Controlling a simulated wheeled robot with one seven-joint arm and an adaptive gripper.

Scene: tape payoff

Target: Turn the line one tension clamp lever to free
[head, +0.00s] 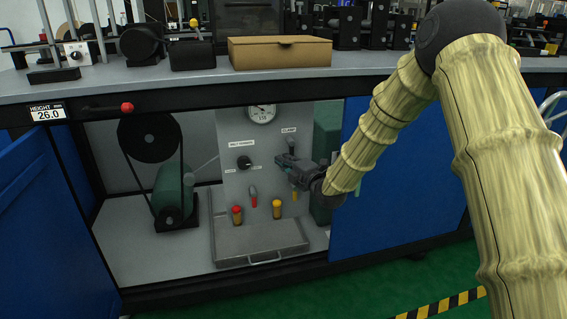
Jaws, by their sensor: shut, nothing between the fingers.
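My gripper (283,161) is shut and empty, in front of the upper right part of a grey control panel (232,135) inside the open cabinet. Its fingers point left and hide part of the panel under a small label, too small to read surely. A black knob (244,162) sits left of the fingertips. Below are a red-handled lever (253,198), a red-topped handle (237,214) and a yellow-topped handle (277,208). A yellow piece (295,195) shows just under my gripper. I cannot tell which of these is the line one clamp lever, or whether my gripper touches anything.
A motor (172,195) with belt and pulley stands left. Blue doors flank the opening. A red-knobbed lever (127,107) and a cardboard box (280,52) are at the bench above.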

